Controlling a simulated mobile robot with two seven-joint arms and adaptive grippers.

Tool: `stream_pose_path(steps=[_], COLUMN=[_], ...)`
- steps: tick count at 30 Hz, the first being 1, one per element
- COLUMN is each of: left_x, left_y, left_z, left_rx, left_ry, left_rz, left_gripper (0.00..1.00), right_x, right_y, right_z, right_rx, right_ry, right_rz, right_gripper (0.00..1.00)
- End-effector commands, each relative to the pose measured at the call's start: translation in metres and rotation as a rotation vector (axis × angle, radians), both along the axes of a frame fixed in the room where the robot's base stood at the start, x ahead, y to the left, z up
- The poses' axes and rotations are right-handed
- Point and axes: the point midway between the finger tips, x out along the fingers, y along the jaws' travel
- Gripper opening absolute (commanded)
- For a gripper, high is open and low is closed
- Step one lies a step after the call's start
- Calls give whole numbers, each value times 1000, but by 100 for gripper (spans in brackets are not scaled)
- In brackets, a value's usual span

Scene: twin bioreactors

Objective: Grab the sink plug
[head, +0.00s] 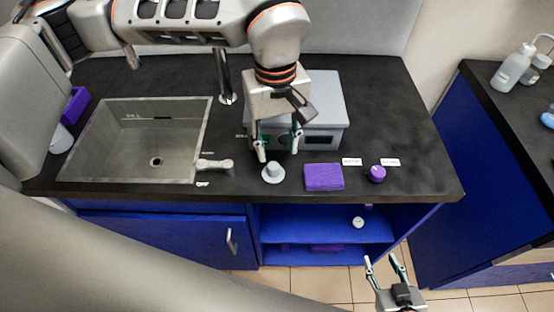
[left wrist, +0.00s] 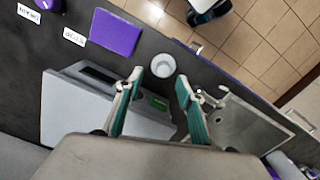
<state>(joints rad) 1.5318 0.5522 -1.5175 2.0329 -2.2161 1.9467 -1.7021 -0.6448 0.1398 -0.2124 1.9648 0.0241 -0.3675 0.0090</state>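The sink plug (head: 273,173), a small light grey stopper with a wide base and a knob, stands on the dark counter right of the sink. It also shows in the left wrist view (left wrist: 163,65) as a round whitish shape just beyond the fingertips. My left gripper (head: 279,154) is open above and slightly behind the plug, with nothing between its fingers. In the left wrist view its fingertips (left wrist: 160,78) stand apart on either side of the plug's near edge. My right gripper (head: 382,260) is open and empty, low in front of the counter.
The sink (head: 135,140) with its drain lies to the left, with a small light handle (head: 214,164) beside it. A purple sponge (head: 324,177) and a purple knob-like item (head: 376,173) lie right of the plug. A grey box (head: 328,113) stands behind the left gripper.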

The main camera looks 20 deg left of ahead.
Motion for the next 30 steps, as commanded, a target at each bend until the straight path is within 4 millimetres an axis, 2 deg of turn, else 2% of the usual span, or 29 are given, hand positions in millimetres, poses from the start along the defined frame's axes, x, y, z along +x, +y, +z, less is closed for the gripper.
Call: stream_pose_path(steps=[3, 13, 21, 30], left_x=[4, 1, -3, -2], left_y=[7, 7, 9, 8], left_z=[-4, -35, -68, -76], left_rx=[23, 20, 19, 20], left_ry=[-15, -14, -14, -17], left_rz=[-1, -1, 1, 0], left_gripper=[38, 38, 38, 38], right_x=[-1, -4, -3, -2], right_y=[0, 0, 0, 0], right_z=[0, 0, 3, 4], right_rx=[0, -1, -2, -1], right_ry=[1, 8, 7, 5], right_rz=[0, 0, 0, 0], right_gripper=[40, 40, 40, 40])
